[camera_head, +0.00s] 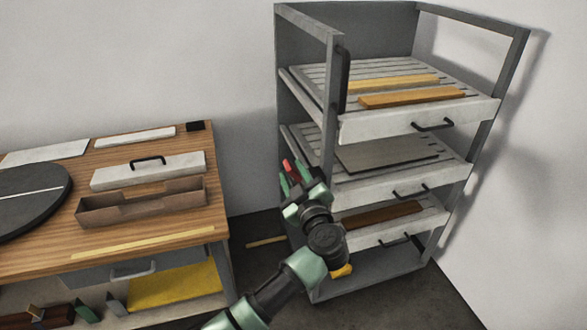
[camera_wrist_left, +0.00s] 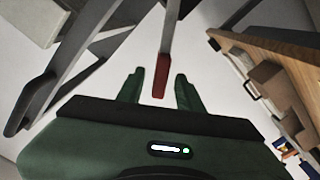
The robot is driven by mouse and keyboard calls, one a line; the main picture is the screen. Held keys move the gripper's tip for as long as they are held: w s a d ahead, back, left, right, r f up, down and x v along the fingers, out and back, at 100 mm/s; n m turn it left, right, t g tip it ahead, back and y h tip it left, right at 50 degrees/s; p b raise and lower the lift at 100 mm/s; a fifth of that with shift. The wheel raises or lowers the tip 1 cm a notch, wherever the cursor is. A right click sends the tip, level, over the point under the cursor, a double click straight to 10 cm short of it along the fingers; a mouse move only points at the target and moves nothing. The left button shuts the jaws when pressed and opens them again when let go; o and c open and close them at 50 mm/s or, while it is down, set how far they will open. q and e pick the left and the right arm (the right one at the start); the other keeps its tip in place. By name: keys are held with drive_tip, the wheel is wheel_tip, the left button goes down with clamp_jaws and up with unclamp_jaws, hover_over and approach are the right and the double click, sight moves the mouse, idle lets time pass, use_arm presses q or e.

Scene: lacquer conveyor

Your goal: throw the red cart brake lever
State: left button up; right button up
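The red cart brake lever (camera_head: 287,166) shows as a small red tip at the left side of the grey cart (camera_head: 331,90), beside my left gripper. In the left wrist view the red lever (camera_wrist_left: 161,75) hangs on a grey bar and lies between the two fingers. My left gripper (camera_head: 291,178) is open, its green fingers on either side of the lever with visible gaps; the fingers also show in the left wrist view (camera_wrist_left: 157,88). Part of the lever is hidden behind my gripper in the head view. My right gripper is not in view.
The cart holds slatted shelves with wooden strips (camera_head: 412,97) and black handles. A wooden bench (camera_head: 150,227) with a long open box (camera_head: 140,208) and a dark disc (camera_head: 30,200) stands at left. A narrow floor gap separates bench and cart; a strip (camera_head: 266,242) lies there.

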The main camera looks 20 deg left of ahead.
use_arm(q)
drive_tip(key=shift+x, duration=0.95)
clamp_jaws()
idle(0.7)
